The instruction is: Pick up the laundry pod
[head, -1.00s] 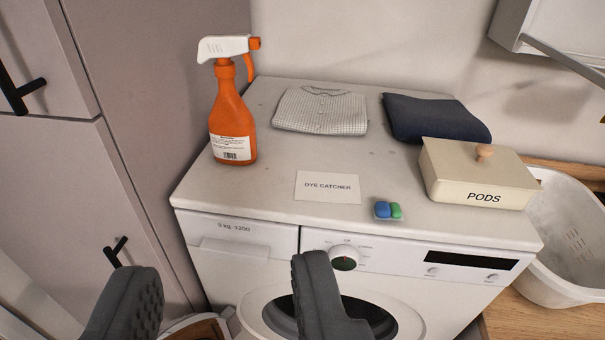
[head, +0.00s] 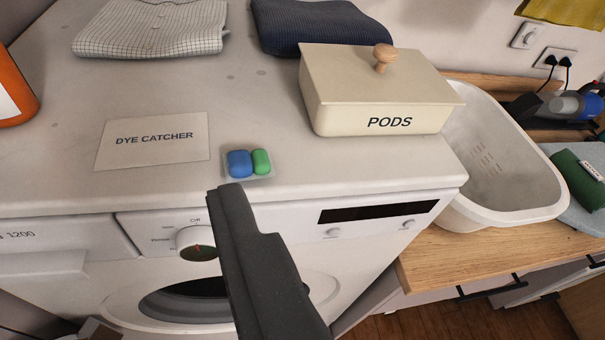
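The laundry pod (head: 249,163), blue and green in a clear film, lies on the white washing machine top near its front edge, right of the dye catcher card (head: 152,140). My gripper (head: 232,195) shows as one dark grey finger rising from the bottom edge. Its tip appears just below the pod in the picture, with no clear contact. The other finger cannot be made out, so the gap between them is not visible. The pod is not held.
A cream box marked PODS (head: 378,95) with a wooden knob stands behind and right of the pod. Folded clothes (head: 152,27) lie at the back. An orange bottle (head: 14,90) is at the left edge. A white basket (head: 505,165) sits right on the wooden counter.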

